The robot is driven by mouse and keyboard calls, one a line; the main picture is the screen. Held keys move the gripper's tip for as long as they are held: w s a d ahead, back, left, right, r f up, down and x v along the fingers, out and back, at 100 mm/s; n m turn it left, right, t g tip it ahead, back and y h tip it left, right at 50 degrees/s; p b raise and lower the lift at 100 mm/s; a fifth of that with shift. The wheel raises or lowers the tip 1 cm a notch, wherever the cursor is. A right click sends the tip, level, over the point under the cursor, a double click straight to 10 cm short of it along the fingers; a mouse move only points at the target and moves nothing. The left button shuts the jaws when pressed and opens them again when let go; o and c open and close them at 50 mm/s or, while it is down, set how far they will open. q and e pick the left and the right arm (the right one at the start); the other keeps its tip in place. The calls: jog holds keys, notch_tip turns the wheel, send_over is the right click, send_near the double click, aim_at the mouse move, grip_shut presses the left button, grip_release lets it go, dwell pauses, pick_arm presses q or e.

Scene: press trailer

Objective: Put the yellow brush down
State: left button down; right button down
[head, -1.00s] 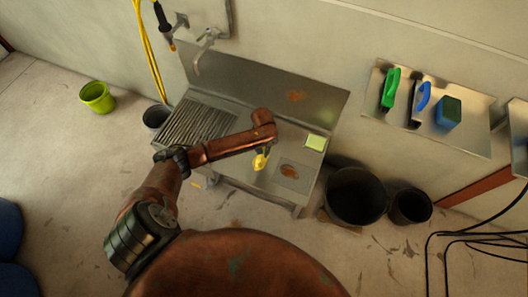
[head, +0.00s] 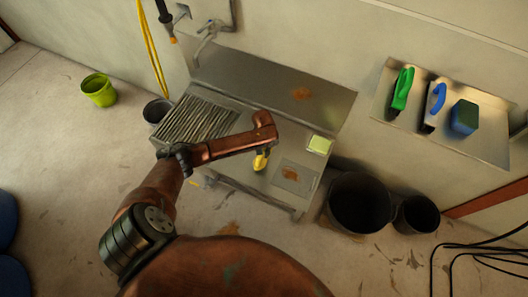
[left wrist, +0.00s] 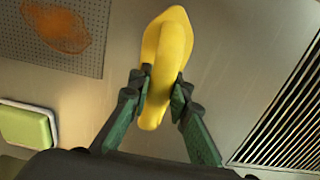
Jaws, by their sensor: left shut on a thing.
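The yellow brush (head: 261,161) shows as a small yellow shape below the end of my left arm, over the steel sink unit (head: 245,178). In the left wrist view the yellow brush (left wrist: 172,52) points away from me between the two green-black fingers of my left gripper (left wrist: 159,92). The fingers are shut on it from both sides. Steel surface lies behind it; I cannot tell whether the brush touches it. In the head view my forearm hides most of the left gripper. My right gripper is in neither view.
A slatted drainer (head: 195,120) is on the unit's left. A pale green sponge (head: 319,145) and a perforated plate with a rusty stain (head: 290,174) are on its right. Black bins (head: 358,203) stand to the right. A wall shelf (head: 490,146) holds a green brush, a blue brush and a blue-green block.

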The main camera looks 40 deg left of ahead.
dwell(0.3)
pick_arm(q)
jog(key=c, duration=1.8)
grip_release()
jog(key=shift+f, duration=0.1)
